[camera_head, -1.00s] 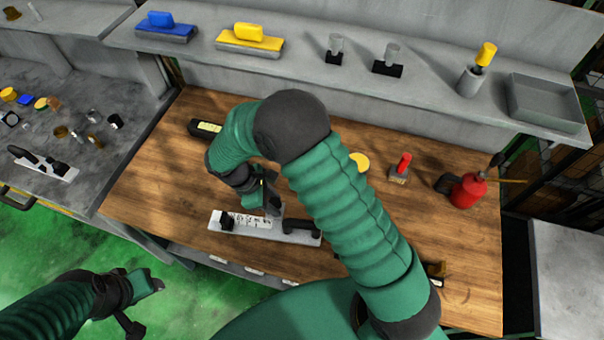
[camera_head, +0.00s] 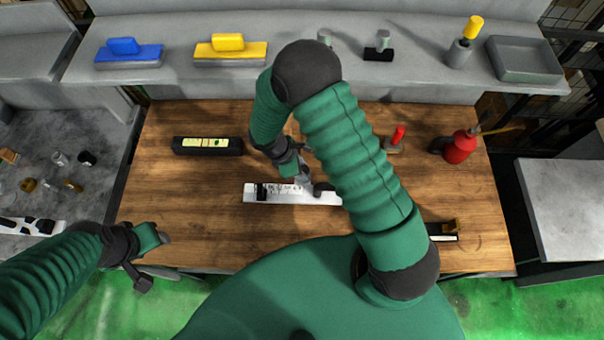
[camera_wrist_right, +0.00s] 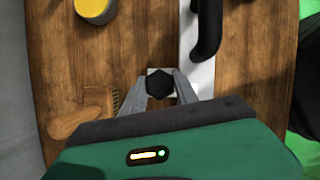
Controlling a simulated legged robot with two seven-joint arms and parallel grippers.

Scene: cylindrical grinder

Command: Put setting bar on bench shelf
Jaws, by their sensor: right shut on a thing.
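My right gripper (camera_wrist_right: 160,88) is shut on a small piece with a black hexagonal top and a pale square edge, which I take to be the setting bar (camera_wrist_right: 157,82). In the head view, this gripper (camera_head: 303,170) is low over the bench, at the back edge of a white bar with black fittings (camera_head: 290,194); the held piece is mostly hidden there. The grey bench shelf (camera_head: 200,80) runs along the back of the wooden bench (camera_head: 190,215). My left gripper (camera_head: 150,260) is empty and open near the bench's front left edge.
The shelf bears a blue-topped block (camera_head: 125,50), a yellow-topped block (camera_head: 230,47), small stands and a grey tray (camera_head: 523,60). On the bench are a black case (camera_head: 207,146), a red-topped piece (camera_head: 396,138) and a red oil can (camera_head: 460,147).

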